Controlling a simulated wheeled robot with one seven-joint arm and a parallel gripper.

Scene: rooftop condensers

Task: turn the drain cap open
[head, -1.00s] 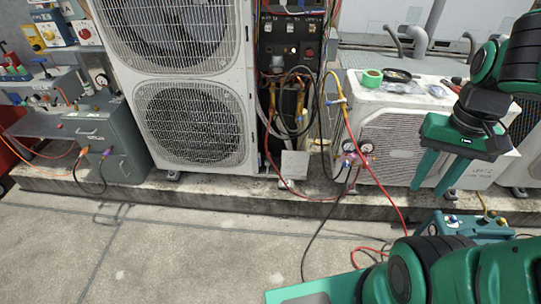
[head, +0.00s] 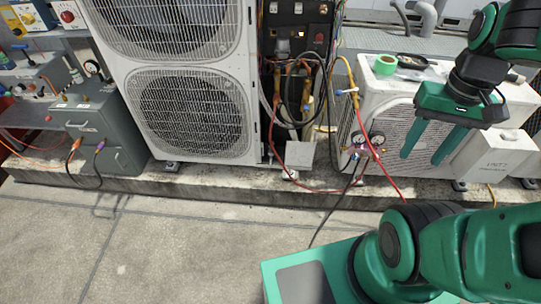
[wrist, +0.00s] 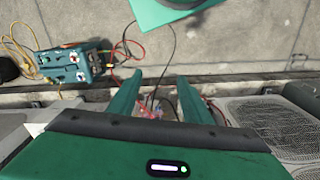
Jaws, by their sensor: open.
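I cannot pick out a drain cap for certain in either view. My gripper (head: 421,158) is at the right of the head view, in front of the low white condenser unit (head: 384,100). Its two green fingers point down, spread apart, with nothing between them. In the wrist view my gripper (wrist: 160,76) also shows open and empty, above the ledge and floor, with thin red and dark hoses beyond the fingers.
A tall two-fan condenser (head: 195,112) stands at centre left, beside a grey cabinet (head: 103,125). A gauge set (head: 368,146) with hoses hangs by the low unit. A teal box (wrist: 75,65) sits on the floor. The concrete floor (head: 150,250) at front left is clear.

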